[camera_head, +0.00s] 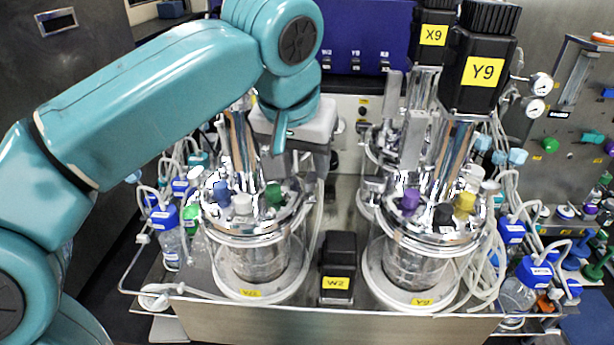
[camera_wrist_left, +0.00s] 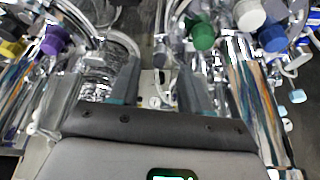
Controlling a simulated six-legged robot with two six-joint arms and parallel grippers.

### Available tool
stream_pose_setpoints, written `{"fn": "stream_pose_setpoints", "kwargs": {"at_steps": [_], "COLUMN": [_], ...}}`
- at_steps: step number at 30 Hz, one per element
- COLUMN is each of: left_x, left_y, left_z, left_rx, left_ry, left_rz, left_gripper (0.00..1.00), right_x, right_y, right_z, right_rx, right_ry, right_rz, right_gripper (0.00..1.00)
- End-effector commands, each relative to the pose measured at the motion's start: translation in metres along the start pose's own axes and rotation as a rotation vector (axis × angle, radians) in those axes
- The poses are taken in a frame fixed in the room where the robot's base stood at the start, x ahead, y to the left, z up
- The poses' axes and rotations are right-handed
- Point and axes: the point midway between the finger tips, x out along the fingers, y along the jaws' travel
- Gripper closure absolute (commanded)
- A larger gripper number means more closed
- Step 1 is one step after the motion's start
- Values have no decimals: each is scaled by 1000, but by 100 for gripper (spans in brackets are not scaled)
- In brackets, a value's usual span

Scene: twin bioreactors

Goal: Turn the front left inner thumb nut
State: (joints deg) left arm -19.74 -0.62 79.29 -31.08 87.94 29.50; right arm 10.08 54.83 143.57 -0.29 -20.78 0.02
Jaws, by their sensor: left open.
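The left vessel (camera_head: 250,262) has a shiny metal lid (camera_head: 250,228) with blue, white and green caps. The thumb nuts are too small to tell apart for certain among the bright fittings, and my arm covers part of the area behind this lid. My left gripper (camera_head: 308,165) is open and points down, behind and to the right of the green cap (camera_head: 273,194). In the left wrist view my open fingers (camera_wrist_left: 158,82) show nothing held between them. The green cap (camera_wrist_left: 203,36) is there to the right of the fingers. My right gripper is not in view.
The right vessel (camera_head: 412,262) carries purple, black and yellow caps beside tall metal posts and the black Y9 motor (camera_head: 484,68). A black W2 block (camera_head: 337,262) stands between the vessels. Tubing and blue-capped bottles (camera_head: 520,285) crowd both sides. A narrow gap lies between the lids.

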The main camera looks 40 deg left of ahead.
Motion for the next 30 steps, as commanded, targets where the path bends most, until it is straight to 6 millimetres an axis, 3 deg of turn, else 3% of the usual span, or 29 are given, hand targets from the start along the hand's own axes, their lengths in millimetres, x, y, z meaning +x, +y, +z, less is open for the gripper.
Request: {"fn": "stream_pose_setpoints", "kwargs": {"at_steps": [1,6,17,22,30], "left_x": [12,32,39,38,38], "left_y": [-1,-2,-1,-1,-1], "left_z": [0,-1,-2,-2,-1], "left_rx": [-1,0,2,2,1], "left_ry": [-4,0,2,2,-1], "left_rz": [-3,-1,0,1,0], "left_gripper": [53,53,53,100,100], "right_x": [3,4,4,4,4], "right_y": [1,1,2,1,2], "right_z": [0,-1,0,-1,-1], "right_rx": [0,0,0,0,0], "right_ry": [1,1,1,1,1], "right_rz": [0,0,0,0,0], "right_gripper": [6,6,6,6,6]}}
